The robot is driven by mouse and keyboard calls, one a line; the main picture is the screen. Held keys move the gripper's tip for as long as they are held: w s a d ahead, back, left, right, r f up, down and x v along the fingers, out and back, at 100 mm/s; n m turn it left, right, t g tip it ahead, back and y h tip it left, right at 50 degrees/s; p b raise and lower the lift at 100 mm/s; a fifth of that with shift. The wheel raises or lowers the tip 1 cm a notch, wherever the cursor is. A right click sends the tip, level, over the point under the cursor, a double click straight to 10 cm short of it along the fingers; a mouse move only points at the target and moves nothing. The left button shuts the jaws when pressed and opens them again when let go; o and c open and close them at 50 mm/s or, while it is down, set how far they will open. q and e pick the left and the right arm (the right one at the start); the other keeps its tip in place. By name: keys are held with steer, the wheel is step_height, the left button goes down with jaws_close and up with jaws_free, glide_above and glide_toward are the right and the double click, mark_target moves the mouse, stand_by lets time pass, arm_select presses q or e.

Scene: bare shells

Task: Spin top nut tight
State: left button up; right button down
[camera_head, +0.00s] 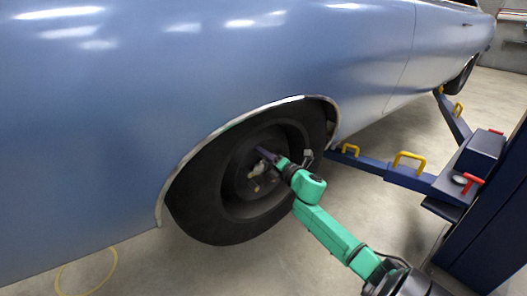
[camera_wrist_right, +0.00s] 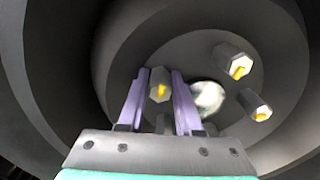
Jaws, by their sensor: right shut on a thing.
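The wheel (camera_head: 207,205) is a black tyre with a dark rim under the blue car's arch. My right gripper (camera_head: 264,155) reaches into the rim from the right, at the upper part of the hub. In the right wrist view its two purple fingers (camera_wrist_right: 160,98) are shut on a grey hex nut (camera_wrist_right: 159,83) with a yellow centre. Two other such nuts, an upper one (camera_wrist_right: 236,64) and a lower one (camera_wrist_right: 257,106), sit to the right of the pale hub centre (camera_wrist_right: 208,98). How far the held nut is seated cannot be told. My left gripper is not in view.
The blue car body (camera_head: 130,110) overhangs the wheel closely. A blue lift arm (camera_head: 385,168) with yellow handles and a lift post (camera_head: 490,215) stand to the right. A yellow hose (camera_head: 88,285) lies on the otherwise open floor at the lower left.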

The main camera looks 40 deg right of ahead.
steer(key=m+p, duration=0.3)
steer(key=m, duration=0.2)
steer(key=shift+r+m, duration=0.15)
steer(key=shift+m, duration=0.15)
steer(key=m+p, duration=0.3)
steer(key=m, duration=0.2)
steer(key=shift+m, duration=0.3)
steer(key=m+p, duration=0.2)
steer(key=m, duration=0.3)
steer(key=shift+p, duration=0.4)
steer(key=m, duration=0.1)
steer(key=m+p, duration=0.1)
steer(key=m, duration=0.3)
steer(key=shift+f+p, duration=0.25)
steer(key=shift+p, duration=0.1)
steer(key=shift+m, duration=0.3)
steer(key=c, duration=0.6)
jaws_free()
steer(key=shift+s, duration=0.1)
